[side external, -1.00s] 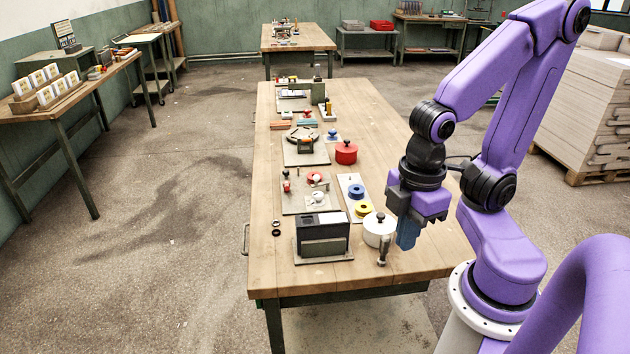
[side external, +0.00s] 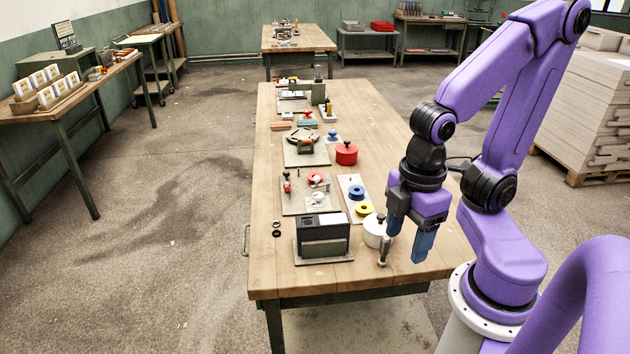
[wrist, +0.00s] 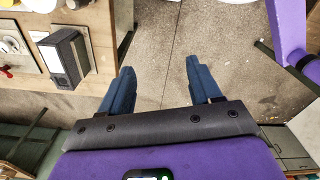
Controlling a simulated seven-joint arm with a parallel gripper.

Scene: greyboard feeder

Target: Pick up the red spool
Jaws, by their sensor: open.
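The red spool (side external: 315,178) appears as a red ring on a grey board (side external: 292,207) at the middle left of the bench, with a white part close by. My gripper (side external: 406,248) hangs near the bench's right front side, well to the right of and nearer than the spool. Its two blue fingers stand apart and are empty. In the wrist view my gripper (wrist: 160,66) has bare floor between the fingers. The spool cannot be made out clearly there.
A black box (side external: 322,234) and a white lidded pot (side external: 376,232) stand left of my gripper, with a small upright metal tool (side external: 383,252) in front. A white strip (side external: 350,181) holds blue and yellow spools. A red lidded pot (side external: 346,153) stands farther back.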

